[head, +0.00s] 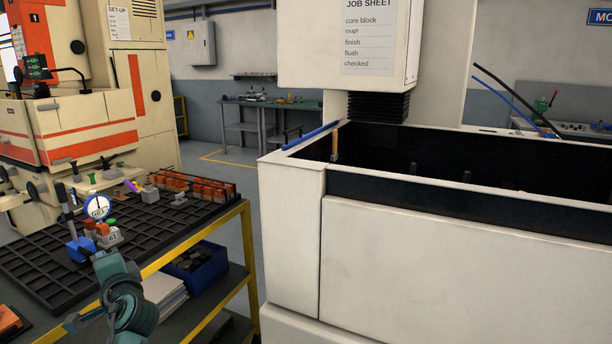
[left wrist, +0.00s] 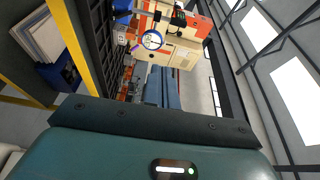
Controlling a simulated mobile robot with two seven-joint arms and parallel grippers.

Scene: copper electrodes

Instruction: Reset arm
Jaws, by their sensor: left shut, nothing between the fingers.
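My left arm (head: 128,298) comes up from the bottom left in the head view, at the near edge of the gridded rack table. A grey block with orange pieces (head: 108,234) sits beside the gauge. My right gripper is in neither view.
The black gridded rack (head: 45,262) holds a row of orange-copper electrodes (head: 198,187) at the back. A blue bin (head: 196,268) and papers lie on the shelf below. A white machine tank (head: 450,260) with a dark interior stands to the right. Floor shows between table and tank.

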